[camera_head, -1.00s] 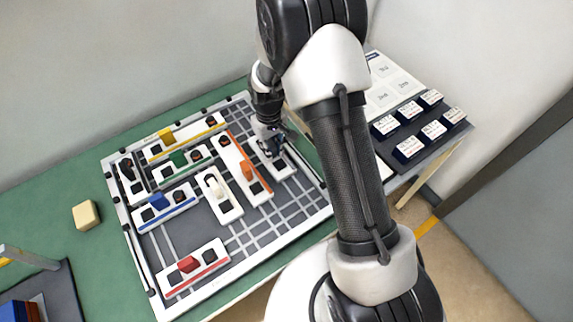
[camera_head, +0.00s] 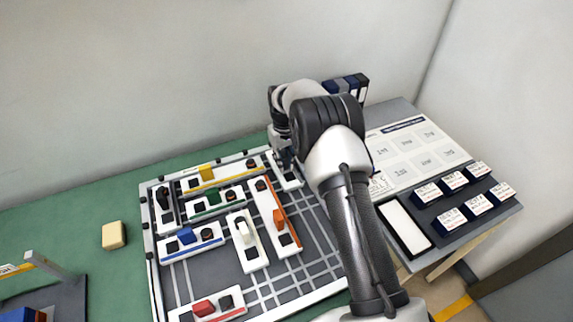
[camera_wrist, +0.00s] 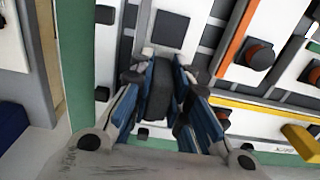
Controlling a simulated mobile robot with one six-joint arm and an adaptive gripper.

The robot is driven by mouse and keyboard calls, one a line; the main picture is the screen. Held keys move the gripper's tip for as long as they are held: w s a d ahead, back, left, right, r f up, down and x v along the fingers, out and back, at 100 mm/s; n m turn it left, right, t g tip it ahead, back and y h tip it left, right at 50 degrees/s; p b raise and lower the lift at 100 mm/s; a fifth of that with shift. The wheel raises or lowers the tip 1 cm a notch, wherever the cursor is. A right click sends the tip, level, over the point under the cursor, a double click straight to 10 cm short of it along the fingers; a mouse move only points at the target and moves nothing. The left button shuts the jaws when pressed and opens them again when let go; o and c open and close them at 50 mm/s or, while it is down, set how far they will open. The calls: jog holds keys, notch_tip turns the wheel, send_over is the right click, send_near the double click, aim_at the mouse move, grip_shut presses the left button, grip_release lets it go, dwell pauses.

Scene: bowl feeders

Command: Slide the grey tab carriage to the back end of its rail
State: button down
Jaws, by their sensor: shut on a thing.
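The grey tab carriage is a white plate (camera_head: 291,181) at the board's back right corner in the head view; my arm hides part of it. In the wrist view its plate (camera_wrist: 168,12) has a dark square recess, and its dark grey tab (camera_wrist: 160,92) stands up between the blue finger pads. My gripper (camera_wrist: 165,82) is shut on this tab. In the head view my gripper (camera_head: 281,150) is low over the back edge, its fingertips partly hidden. I cannot tell whether the carriage touches the back stop.
The orange carriage (camera_head: 267,206) and yellow carriage (camera_head: 219,179) are nearest on the left. White (camera_head: 252,259), blue (camera_head: 176,251), green (camera_head: 194,209) and red (camera_head: 221,314) carriages stand farther off. Free board grid (camera_head: 318,238) lies in front. Labelled boxes (camera_head: 452,217) stand on the right table.

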jog(key=shift+w+a, duration=0.1)
jog(key=shift+w, duration=0.1)
jog(key=c, duration=1.8)
grip_release()
jog(key=shift+w, duration=0.1)
jog(key=shift+o, duration=1.4)
jog(key=shift+r, duration=0.1)
notch_tip(320, 180, up, 12)
jog(key=shift+f, duration=0.1)
